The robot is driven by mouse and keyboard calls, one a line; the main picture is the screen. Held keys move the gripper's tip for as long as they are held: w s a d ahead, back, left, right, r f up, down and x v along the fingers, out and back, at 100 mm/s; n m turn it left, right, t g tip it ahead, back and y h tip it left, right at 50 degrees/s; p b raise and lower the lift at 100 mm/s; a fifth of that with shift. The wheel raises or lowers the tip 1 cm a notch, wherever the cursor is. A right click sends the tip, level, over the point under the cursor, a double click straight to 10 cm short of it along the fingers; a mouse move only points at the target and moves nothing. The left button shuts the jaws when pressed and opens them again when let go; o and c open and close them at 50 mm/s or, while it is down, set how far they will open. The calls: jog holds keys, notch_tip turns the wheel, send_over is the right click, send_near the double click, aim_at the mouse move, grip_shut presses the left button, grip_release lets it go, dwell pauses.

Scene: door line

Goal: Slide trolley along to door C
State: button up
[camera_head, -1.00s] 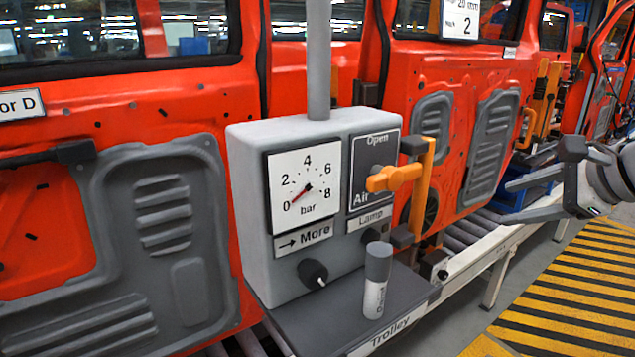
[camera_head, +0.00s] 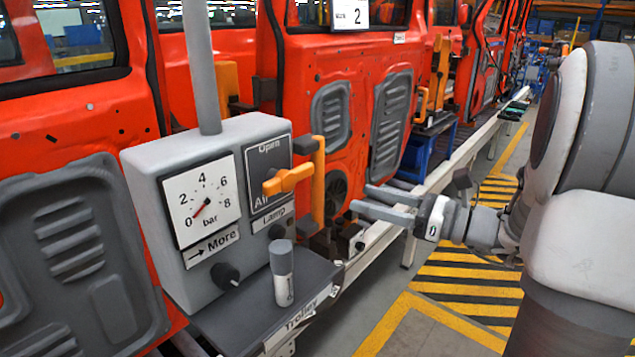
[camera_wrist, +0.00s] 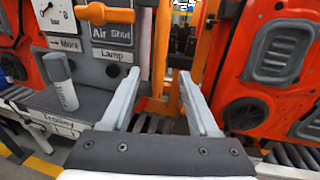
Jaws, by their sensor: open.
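The trolley is a grey box (camera_head: 165,170) on a dark shelf labelled "Trolley" (camera_head: 262,318). An upright orange handle (camera_head: 318,200) is on its right side; it also shows in the wrist view (camera_wrist: 162,45). My gripper (camera_head: 360,198) is open and empty, to the right of the handle in the head view and apart from it. In the wrist view, the handle appears between and beyond the two fingertips (camera_wrist: 159,74). An orange lever (camera_head: 288,179) lies roughly level on the front panel. The gauge (camera_head: 202,202) points near 0. No door C label is readable.
A grey-capped cylinder (camera_head: 282,272) stands on the shelf. Red doors (camera_head: 350,110) line the roller track behind; one carries a "2" sign (camera_head: 350,13). A blue bin (camera_head: 428,148) stands farther along. Yellow-black striped floor (camera_head: 465,290) lies at right.

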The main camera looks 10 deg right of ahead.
aim_at(318, 186)
jog(key=p+x, duration=0.1)
jog(key=x, duration=1)
grip_shut()
dwell(1.1)
